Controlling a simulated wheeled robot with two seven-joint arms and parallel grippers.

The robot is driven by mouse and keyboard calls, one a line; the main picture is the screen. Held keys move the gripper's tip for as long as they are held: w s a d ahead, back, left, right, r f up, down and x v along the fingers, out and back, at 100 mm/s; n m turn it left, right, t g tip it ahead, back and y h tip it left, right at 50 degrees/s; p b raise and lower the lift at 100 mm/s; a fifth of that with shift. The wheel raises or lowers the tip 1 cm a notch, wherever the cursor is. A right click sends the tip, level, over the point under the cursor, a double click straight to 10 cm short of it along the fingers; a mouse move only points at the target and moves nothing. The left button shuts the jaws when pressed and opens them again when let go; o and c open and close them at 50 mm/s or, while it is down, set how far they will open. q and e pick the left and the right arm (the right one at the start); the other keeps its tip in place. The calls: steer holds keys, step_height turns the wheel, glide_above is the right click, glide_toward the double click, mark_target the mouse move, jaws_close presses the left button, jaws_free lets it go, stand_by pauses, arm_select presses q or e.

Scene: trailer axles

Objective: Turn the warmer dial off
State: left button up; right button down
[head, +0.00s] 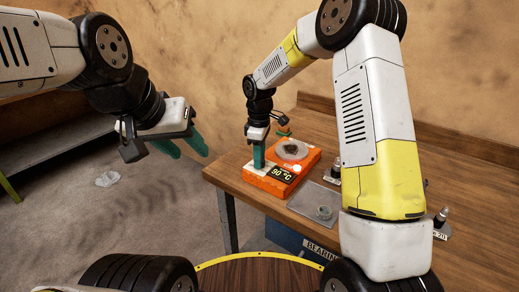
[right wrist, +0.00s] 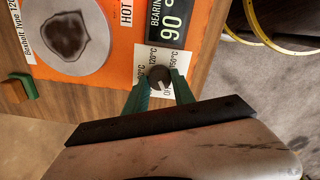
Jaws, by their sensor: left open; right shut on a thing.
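The orange bearing warmer (head: 312,158) sits on the wooden table, and its display (head: 283,174) reads 90 °C. The warmer dial (right wrist: 160,76) is a small dark knob on a white label with temperature marks, seen in the right wrist view. A pale mark on the knob points toward the lower edge of that view. My right gripper (head: 259,165) points down at the warmer; in the right wrist view its green fingers are shut on either side of the dial. In the head view the fingers hide the dial. My left gripper (head: 187,147) is open and empty, left of the table.
A round grey plate (head: 291,149) with a dark patch is on the warmer, marked HOT. A green block (head: 283,132) lies behind it. A grey tray (head: 302,202) with a metal ring (head: 323,212) is in front. A blue BEARING box (head: 290,238) stands below the table.

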steer(key=shift+w, duration=0.1)
stand_by(0.3)
steer(key=c, duration=1.1)
jaws_free()
steer(key=shift+o, duration=0.2)
steer(key=shift+r, duration=0.1)
step_height(320, 180, up, 8)
steer(key=shift+f, duration=0.15)
steer(key=s+d+r+m+t, duration=0.1)
steer(key=s+d+r+m, duration=0.2)
steer(key=s+d+r, duration=0.35)
steer(key=s+d+r+m+t, duration=0.1)
steer(key=s+d+r+m, duration=0.1)
steer(key=s, duration=0.4)
steer(key=s+d+r+m+t+y, duration=0.1)
steer(key=s+d+r+m+t, duration=0.1)
steer(key=s+m, duration=0.3)
steer(key=s+d+r+m+t+y, duration=0.1)
steer(key=s+d+r+m+t, duration=0.1)
steer(key=s, duration=0.7)
steer(key=shift+s+d+r+m, duration=0.25)
steer(key=shift+d+m, duration=0.6)
steer(key=shift+m, duration=0.35)
